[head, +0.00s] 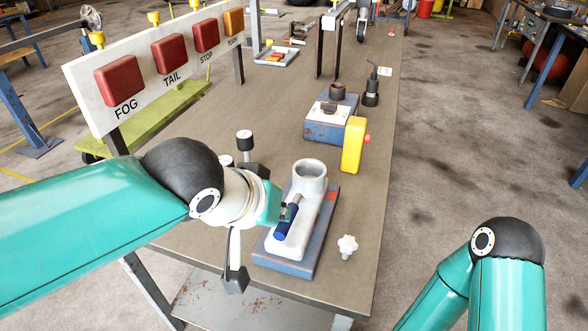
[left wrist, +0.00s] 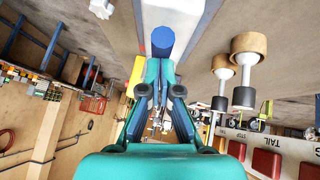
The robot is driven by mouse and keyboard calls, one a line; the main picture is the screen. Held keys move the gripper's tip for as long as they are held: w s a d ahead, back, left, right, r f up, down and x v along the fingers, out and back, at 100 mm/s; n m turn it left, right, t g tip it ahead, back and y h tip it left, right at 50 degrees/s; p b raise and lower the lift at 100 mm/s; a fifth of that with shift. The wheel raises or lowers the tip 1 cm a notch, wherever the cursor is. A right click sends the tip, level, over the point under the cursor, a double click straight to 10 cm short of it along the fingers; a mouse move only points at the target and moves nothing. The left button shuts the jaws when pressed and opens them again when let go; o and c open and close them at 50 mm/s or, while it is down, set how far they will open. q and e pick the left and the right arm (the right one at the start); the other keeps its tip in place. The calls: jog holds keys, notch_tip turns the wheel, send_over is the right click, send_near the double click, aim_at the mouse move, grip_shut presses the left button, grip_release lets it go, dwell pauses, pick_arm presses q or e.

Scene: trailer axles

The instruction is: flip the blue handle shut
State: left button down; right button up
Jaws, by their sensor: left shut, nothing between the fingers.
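The blue handle (head: 286,223) sits on a pale grey cast fitting (head: 310,176) with a round open top. The fitting is on a blue base plate (head: 285,265) near the table's front. My left gripper (head: 282,212) is shut and empty, with its fingertips right by the handle in the head view. In the left wrist view the handle (left wrist: 163,40) shows as a round blue end just beyond my shut fingertips (left wrist: 158,68). I cannot tell whether they touch. The fingers and wrist hide part of the fitting's left side. My right gripper is out of view.
A white knob (head: 347,246) lies right of the plate. A yellow block (head: 353,145) and a blue box (head: 331,118) stand behind. A sign board (head: 155,65) with red lamps borders the left. The table's right strip is mostly clear.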

pick_arm(q)
jog(key=w+r+p+v, duration=0.1)
jog(key=p+v, duration=0.3)
jog(key=v, duration=0.8)
jog(key=shift+r, duration=0.35)
